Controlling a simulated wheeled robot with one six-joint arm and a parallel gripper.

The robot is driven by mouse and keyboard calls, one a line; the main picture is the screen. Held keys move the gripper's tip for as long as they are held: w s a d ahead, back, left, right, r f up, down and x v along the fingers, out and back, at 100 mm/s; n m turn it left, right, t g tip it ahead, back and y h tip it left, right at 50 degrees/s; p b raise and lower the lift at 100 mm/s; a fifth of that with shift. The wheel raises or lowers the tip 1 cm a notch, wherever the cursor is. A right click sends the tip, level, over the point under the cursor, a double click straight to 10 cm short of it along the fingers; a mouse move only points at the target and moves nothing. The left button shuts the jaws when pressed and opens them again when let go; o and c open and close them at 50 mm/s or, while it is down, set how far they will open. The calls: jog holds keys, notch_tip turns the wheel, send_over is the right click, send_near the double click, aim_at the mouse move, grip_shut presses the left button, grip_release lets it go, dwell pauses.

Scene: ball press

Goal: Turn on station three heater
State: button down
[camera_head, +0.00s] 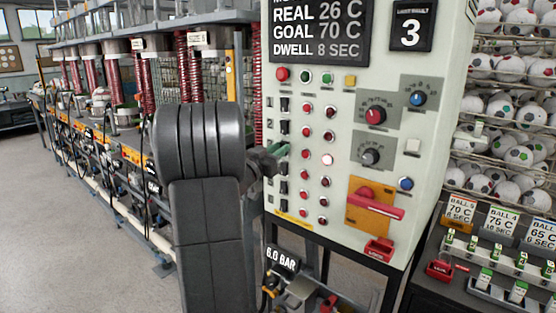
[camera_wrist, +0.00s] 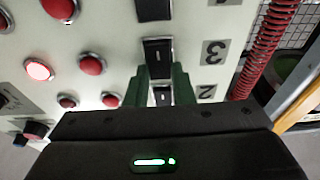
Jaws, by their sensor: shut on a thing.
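The white control panel (camera_head: 345,100) has a left column of black switches beside numbered labels. My gripper (camera_head: 279,150) is at the third switch row, with its green fingertips against the panel. The wrist view is upside down and shows the label 3 (camera_wrist: 214,52) beside a black switch (camera_wrist: 158,57). My green fingers (camera_wrist: 165,70) are shut on the near end of this switch. The switch by label 2 (camera_wrist: 162,97) shows between the fingers, nearer the wrist. A lamp in the third row (camera_head: 327,160) looks brighter than the other red lamps; it also glows in the wrist view (camera_wrist: 40,69).
The display (camera_head: 318,30) reads REAL 26 C, GOAL 70 C, DWELL 8 SEC. Red and blue knobs and a red lever (camera_head: 376,205) are on the panel's right. Ball racks (camera_head: 512,100) stand right; press stations with red springs (camera_head: 115,80) line the left. Open floor lies left.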

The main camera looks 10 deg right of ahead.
jog(key=shift+f, duration=0.1)
dwell(0.3)
jog(key=c, duration=1.2)
grip_release()
jog(key=shift+c, duration=0.2)
jog(key=shift+a, duration=0.1)
jog(key=b+v, duration=0.2)
jog(key=v, duration=1.1)
jog(key=shift+s+a+f, duration=0.2)
jog(key=shift+s+f, duration=0.05)
jog(key=shift+f, duration=0.1)
jog(key=shift+w+d, duration=0.1)
